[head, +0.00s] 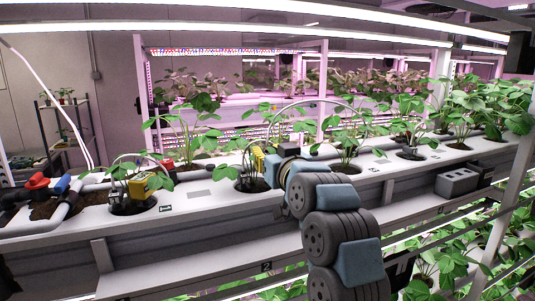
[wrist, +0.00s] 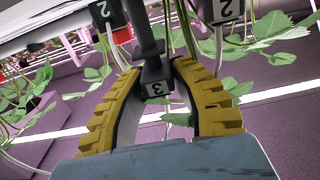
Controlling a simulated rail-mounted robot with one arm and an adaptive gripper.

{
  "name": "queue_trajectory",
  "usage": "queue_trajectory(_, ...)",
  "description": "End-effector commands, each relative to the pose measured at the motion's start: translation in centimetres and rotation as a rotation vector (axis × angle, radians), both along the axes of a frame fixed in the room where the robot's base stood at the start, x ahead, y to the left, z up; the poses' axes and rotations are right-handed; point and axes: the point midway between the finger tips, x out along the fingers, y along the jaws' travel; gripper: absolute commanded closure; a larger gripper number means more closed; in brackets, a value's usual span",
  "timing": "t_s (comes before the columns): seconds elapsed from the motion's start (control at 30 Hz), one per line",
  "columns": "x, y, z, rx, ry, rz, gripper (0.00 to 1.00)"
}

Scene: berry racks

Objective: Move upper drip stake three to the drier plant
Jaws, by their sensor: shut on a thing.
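My gripper (wrist: 156,72), with yellow ridged fingers, is shut on a dark drip stake (wrist: 153,87) labelled 3 in the wrist view. In the head view, my gripper (head: 259,160) is at a leafy plant (head: 240,147) in a hole in the middle of the white gutter (head: 200,193). The held stake cannot be made out there. Two parts labelled 2 show in the wrist view, at upper left (wrist: 105,10) and upper right (wrist: 227,9). The stake's tip is hidden. I cannot tell which plant is drier.
A yellow block (head: 152,184) is at the left plant. A thin pale tube (head: 310,101) arches behind my arm. A grey box (head: 456,182) sits at right. Leaves crowd my gripper.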

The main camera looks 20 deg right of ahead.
Motion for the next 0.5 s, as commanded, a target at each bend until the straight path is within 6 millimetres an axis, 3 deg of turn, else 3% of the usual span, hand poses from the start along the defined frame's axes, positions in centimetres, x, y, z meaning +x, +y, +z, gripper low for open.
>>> queue_trajectory(0.5, 0.0, 0.0, -0.29, 0.0, 0.0, 0.0, 0.92)
